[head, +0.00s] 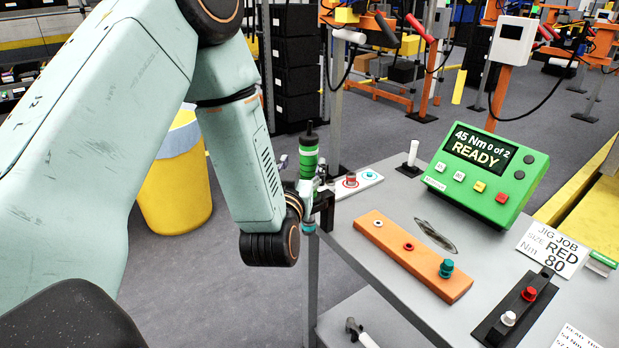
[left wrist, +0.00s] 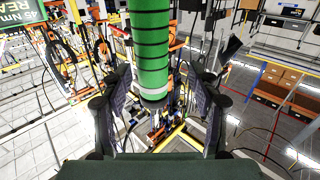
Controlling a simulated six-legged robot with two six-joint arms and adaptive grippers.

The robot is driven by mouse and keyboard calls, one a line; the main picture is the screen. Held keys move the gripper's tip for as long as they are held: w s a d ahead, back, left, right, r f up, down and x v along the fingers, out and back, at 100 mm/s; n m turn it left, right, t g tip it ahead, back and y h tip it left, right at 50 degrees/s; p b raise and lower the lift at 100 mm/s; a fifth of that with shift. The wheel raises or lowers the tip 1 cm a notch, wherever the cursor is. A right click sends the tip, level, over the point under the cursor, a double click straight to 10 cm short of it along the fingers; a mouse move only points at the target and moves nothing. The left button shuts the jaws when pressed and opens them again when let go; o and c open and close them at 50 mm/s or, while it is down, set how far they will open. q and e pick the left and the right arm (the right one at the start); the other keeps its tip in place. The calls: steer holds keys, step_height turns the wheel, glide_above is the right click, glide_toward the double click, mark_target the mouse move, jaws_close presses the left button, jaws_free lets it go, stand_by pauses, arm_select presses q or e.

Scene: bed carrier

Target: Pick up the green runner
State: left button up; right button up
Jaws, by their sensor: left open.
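The green runner (head: 308,155) is an upright green cylinder with dark rings and a dark top, at the left edge of the grey bench in the head view. Its lower part is partly hidden by my left gripper (head: 318,203). In the left wrist view the runner (left wrist: 149,50) rises between the two open dark fingers of my left gripper (left wrist: 158,88). Gaps show on both sides in that view; I cannot tell whether either finger touches it. My right gripper is not in view.
The grey bench (head: 350,245) carries an orange block (head: 400,262) with fittings, a white strip (head: 357,184), a green READY display (head: 487,172) and a black jig (head: 515,310). A yellow bin (head: 175,190) stands left of the bench. A hammer-like tool (head: 357,332) lies low down.

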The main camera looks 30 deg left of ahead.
mark_target(307, 160)
arm_select(q)
steer(key=shift+w+a+r, duration=0.1)
steer(key=shift+w+r, duration=0.05)
steer(key=shift+w, duration=0.45)
steer(key=shift+w+a+r, duration=0.1)
steer(key=shift+w+r, duration=0.05)
steer(key=shift+w, duration=0.45)
steer(key=shift+w+d+r, duration=0.15)
steer(key=shift+w+r, duration=0.05)
steer(key=shift+w, duration=0.15)
steer(key=shift+w+a+f, duration=0.25)
steer(key=shift+a, duration=0.1)
steer(key=shift+c, duration=1.1)
steer(key=shift+s+d+r, duration=0.15)
steer(key=shift+d+r, duration=0.05)
steer(key=shift+d, duration=0.1)
steer(key=c, duration=0.4)
steer(key=shift+a+f, duration=0.1)
steer(key=shift+f, duration=0.05)
jaws_close()
